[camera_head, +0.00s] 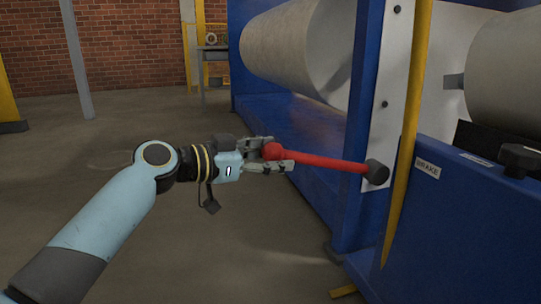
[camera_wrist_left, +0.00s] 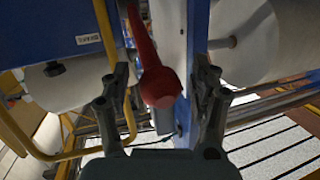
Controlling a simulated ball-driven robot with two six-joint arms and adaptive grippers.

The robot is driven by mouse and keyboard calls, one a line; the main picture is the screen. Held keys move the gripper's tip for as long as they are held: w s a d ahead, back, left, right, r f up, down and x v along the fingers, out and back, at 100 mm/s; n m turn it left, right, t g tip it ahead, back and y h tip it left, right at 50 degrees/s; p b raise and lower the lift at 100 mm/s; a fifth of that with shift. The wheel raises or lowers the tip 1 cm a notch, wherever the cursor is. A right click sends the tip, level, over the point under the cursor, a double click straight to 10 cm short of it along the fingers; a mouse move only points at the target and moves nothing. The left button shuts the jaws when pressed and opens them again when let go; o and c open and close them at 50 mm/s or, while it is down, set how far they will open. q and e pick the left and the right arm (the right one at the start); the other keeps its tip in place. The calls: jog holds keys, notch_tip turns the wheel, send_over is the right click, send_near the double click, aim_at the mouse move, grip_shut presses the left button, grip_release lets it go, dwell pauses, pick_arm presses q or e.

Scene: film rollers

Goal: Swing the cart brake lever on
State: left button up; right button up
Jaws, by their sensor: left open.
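The red brake lever (camera_head: 325,161) sticks out to the left from a dark pivot (camera_head: 376,173) near the blue cart, close to level in the head view. Its round red knob (camera_head: 273,151) is at the left end. My left gripper (camera_head: 281,154) is open with its fingers on either side of the knob. In the left wrist view the knob (camera_wrist_left: 160,88) sits between the two open fingers (camera_wrist_left: 163,105), with gaps visible on both sides. A label reading BRAKE (camera_head: 428,168) is on the blue cart panel (camera_head: 460,215). My right gripper is not in view.
A yellow bar (camera_head: 408,130) rises beside the pivot. A large pale roller (camera_head: 300,50) lies in the blue frame (camera_head: 290,130) behind the lever, and another roller (camera_head: 505,65) is at the right. Open floor (camera_head: 225,255) lies below and left of the lever.

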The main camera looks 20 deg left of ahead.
pick_arm(q)
jog(key=shift+s+r, duration=0.1)
jog(key=v, duration=1.1)
jog(key=shift+s+a, duration=0.25)
jog(key=shift+a, duration=0.05)
jog(key=shift+s, duration=0.1)
